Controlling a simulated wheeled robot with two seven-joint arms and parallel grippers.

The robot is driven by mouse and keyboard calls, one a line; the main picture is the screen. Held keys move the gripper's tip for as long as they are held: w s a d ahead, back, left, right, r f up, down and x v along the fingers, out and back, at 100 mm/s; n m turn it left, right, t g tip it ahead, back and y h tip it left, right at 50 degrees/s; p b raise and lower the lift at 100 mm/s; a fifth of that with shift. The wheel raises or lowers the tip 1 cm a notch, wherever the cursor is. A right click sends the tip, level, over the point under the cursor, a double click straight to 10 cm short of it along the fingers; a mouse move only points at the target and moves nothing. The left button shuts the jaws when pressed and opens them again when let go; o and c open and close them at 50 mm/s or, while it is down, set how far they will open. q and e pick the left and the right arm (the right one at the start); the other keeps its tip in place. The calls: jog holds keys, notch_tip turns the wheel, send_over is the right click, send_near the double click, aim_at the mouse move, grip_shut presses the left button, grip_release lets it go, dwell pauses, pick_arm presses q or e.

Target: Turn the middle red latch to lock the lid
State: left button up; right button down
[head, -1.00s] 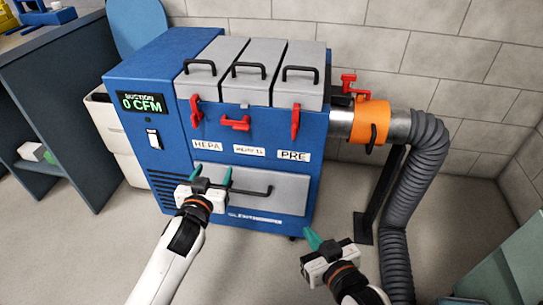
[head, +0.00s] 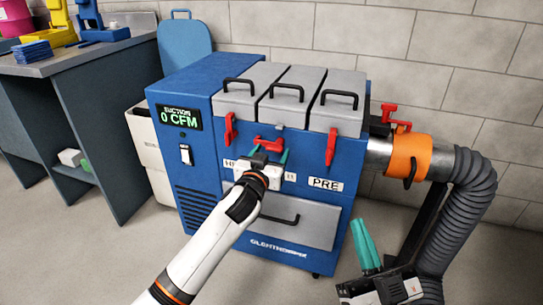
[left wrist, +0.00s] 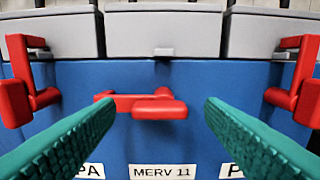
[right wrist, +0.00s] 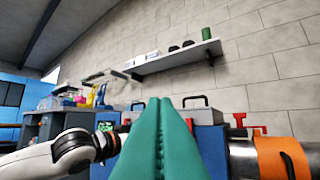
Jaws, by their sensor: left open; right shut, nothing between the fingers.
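The middle red latch (head: 268,144) lies sideways on the blue machine front, below the middle grey lid (head: 290,97). It also shows in the left wrist view (left wrist: 150,105), above the MERV 11 label. The left red latch (head: 230,130) and right red latch (head: 331,146) stand upright against their lids. My left gripper (head: 269,156) is open in front of the middle latch, with one green finger to each side of it in the left wrist view (left wrist: 158,125); I see no contact. My right gripper (head: 366,243) is shut and empty, low at the right, away from the latches.
An orange collar (head: 408,155) and grey ribbed hose (head: 462,200) are at the machine's right, near my right gripper. A drawer with a black handle (head: 280,218) is below the labels. A workbench (head: 100,50) stands at the left. The suction display (head: 180,117) reads 0 CFM.

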pick_arm(q)
jog(key=shift+w+d, duration=0.15)
jog(key=shift+w, duration=0.3)
pick_arm(e)
jog(key=shift+s+r+t, duration=0.25)
jog(key=shift+r+t, duration=0.15)
jog(key=shift+r, duration=0.05)
